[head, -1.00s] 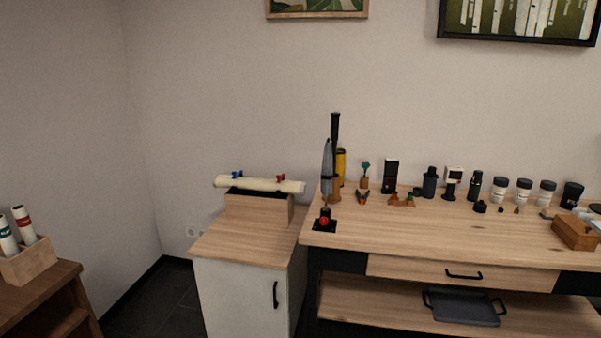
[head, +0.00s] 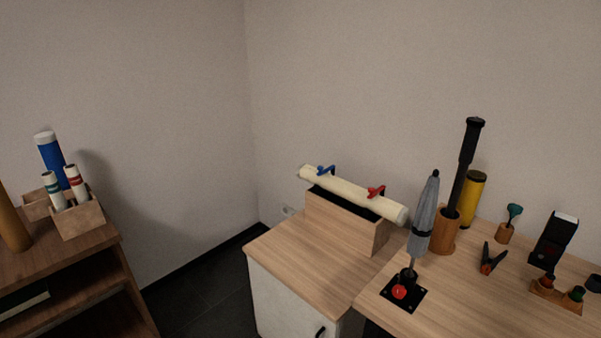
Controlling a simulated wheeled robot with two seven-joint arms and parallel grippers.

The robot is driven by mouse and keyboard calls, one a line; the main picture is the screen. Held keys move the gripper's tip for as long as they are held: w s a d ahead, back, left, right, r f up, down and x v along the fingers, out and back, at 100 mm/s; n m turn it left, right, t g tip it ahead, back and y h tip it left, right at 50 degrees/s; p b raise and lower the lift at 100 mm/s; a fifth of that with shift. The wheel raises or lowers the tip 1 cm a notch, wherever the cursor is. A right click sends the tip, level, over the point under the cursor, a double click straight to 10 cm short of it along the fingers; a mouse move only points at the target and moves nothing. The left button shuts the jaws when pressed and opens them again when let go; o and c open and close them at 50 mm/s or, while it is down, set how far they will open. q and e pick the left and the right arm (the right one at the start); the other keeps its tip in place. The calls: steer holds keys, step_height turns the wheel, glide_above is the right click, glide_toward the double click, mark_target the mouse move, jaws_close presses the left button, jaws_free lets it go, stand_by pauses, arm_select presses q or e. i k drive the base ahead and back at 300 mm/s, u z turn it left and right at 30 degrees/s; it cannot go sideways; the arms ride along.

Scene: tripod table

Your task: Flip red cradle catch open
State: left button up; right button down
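A red catch (head: 376,191) sits on top of a cream tube (head: 350,195), toward its right end. A blue catch (head: 326,170) sits on the same tube toward its left end. The tube lies across a wooden cradle block (head: 344,223) with a dark top, on the small cabinet (head: 309,260). Whether each catch is open or shut is too small to tell. Neither of my grippers shows in the head view.
The workbench (head: 470,298) to the right holds a folded grey umbrella (head: 423,215) on a black base with a red knob (head: 399,292), a yellow cylinder (head: 472,199) and a clamp (head: 492,257). A brown shelf (head: 82,262) with tubes stands left. Dark floor lies between shelf and cabinet.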

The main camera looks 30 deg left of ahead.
mark_target(373, 193)
steer(key=u, duration=0.65)
steer(key=i, duration=0.6)
steer(key=u, duration=0.5)
